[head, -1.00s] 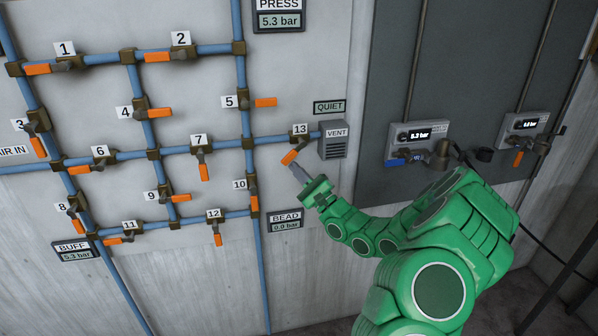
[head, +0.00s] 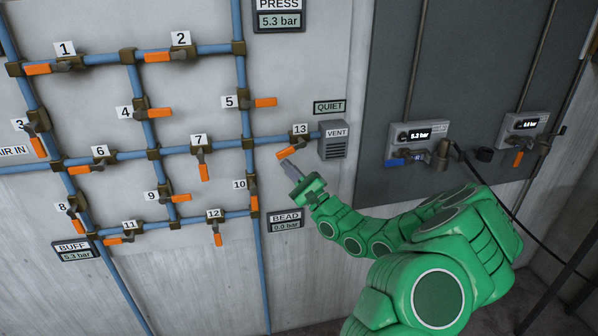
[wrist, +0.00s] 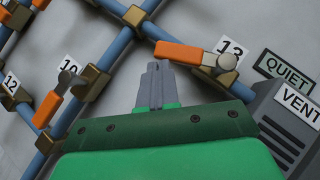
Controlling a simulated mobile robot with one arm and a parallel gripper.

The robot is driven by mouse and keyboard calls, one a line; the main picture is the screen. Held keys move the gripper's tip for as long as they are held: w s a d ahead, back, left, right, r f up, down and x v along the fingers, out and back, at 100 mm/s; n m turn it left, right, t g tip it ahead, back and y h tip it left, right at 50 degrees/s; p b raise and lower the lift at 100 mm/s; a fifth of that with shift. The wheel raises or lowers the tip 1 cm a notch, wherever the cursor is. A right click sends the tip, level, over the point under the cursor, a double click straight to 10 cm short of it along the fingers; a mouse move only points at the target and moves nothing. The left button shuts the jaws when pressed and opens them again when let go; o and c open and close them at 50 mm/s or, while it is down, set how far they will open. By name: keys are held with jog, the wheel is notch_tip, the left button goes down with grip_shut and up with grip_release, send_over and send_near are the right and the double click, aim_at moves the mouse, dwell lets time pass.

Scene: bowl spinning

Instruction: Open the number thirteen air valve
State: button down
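The number thirteen valve (head: 301,140) sits on the blue pipe beside the VENT box, with its "13" label just above. Its orange handle (head: 287,152) points left and slightly down, at a small angle to the pipe. In the wrist view the same handle (wrist: 180,53) lies aslant across the pipe, not in line with it. My gripper (head: 288,164) is just below the handle's free end. In the wrist view the gripper fingers (wrist: 154,66) are together with nothing between them. The tips are at the handle's lower edge; I cannot tell whether they touch.
The grey VENT box (head: 333,140) is right of the valve, under the QUIET sign (head: 330,107). Valve 10 (head: 252,183) is to the lower left. The BEAD gauge (head: 286,220) reads 0.0 bar below my gripper. The PRESS gauge (head: 279,20) reads 5.3 bar.

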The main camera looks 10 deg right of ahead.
jog(key=m+t+h, duration=0.1)
jog(key=m+t, duration=0.1)
jog(key=m, duration=0.1)
jog(key=a+m+t+h, duration=0.1)
jog(key=m, duration=0.1)
jog(key=shift+a+r+h, duration=0.1)
jog(key=shift+r+h, duration=0.2)
jog(key=m, duration=0.1)
jog(key=m+t+h, duration=0.1)
jog(key=r+m+t+h, duration=0.1)
jog(key=shift+a, duration=0.25)
jog(key=shift+a+r, duration=0.25)
jog(key=shift+r, duration=0.15)
send_near(279, 156)
notch_tip(279, 156, down, 6)
jog(key=s+a, duration=0.1)
jog(key=a, duration=0.1)
jog(key=shift+s, duration=0.25)
